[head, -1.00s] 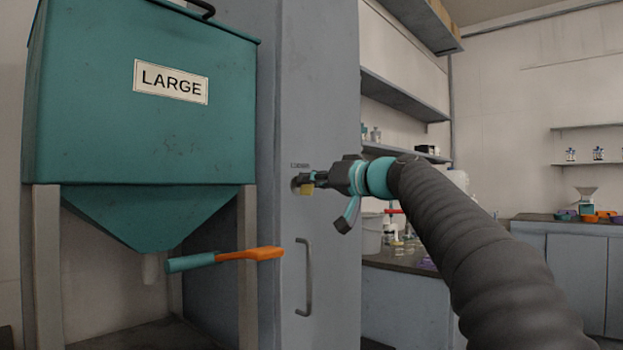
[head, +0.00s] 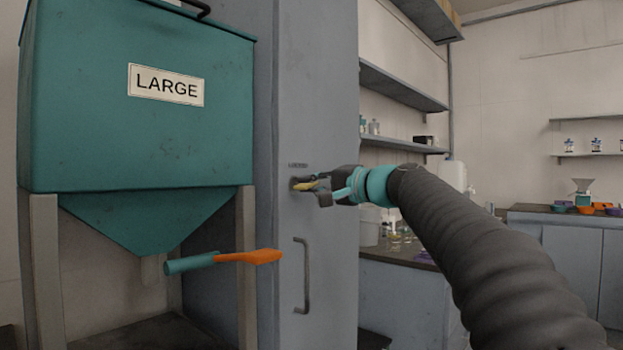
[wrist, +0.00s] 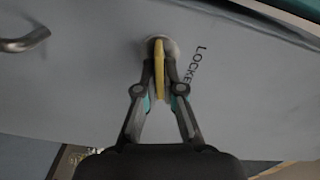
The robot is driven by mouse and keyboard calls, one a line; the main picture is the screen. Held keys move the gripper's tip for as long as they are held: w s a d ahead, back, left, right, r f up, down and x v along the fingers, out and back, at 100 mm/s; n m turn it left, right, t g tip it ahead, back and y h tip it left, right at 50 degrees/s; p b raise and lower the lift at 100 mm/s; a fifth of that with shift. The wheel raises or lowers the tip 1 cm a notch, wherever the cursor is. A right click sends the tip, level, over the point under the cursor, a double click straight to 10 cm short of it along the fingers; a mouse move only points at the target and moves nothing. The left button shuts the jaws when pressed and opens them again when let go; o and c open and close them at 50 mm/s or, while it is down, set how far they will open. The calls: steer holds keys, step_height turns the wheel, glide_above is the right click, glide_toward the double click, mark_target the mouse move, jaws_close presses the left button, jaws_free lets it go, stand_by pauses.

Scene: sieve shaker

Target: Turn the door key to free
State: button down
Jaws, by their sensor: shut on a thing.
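The yellow key (head: 303,186) sits in the round lock (wrist: 174,44) on the grey cabinet door (head: 318,120). My gripper (wrist: 160,72) is shut on the key, with one finger on each side of its flat bow. In the head view my gripper (head: 312,185) reaches the door from the right, and its fingers partly cover the key. The key's flat side lies about level there. In the wrist view a label beside the lock reads "LOCKE" (wrist: 200,62), its end hidden by a finger.
A vertical door handle (head: 304,275) is below the lock. Shelves (head: 405,92) and a bench are at the right.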

steer(key=shift+f+m+p, duration=0.1)
steer(key=shift+m+p, duration=0.4)
steer(key=shift+m, duration=0.9)
steer(key=shift+f, duration=0.1)
steer(key=c, duration=1.3)
jaws_free()
steer(key=v, duration=1.2)
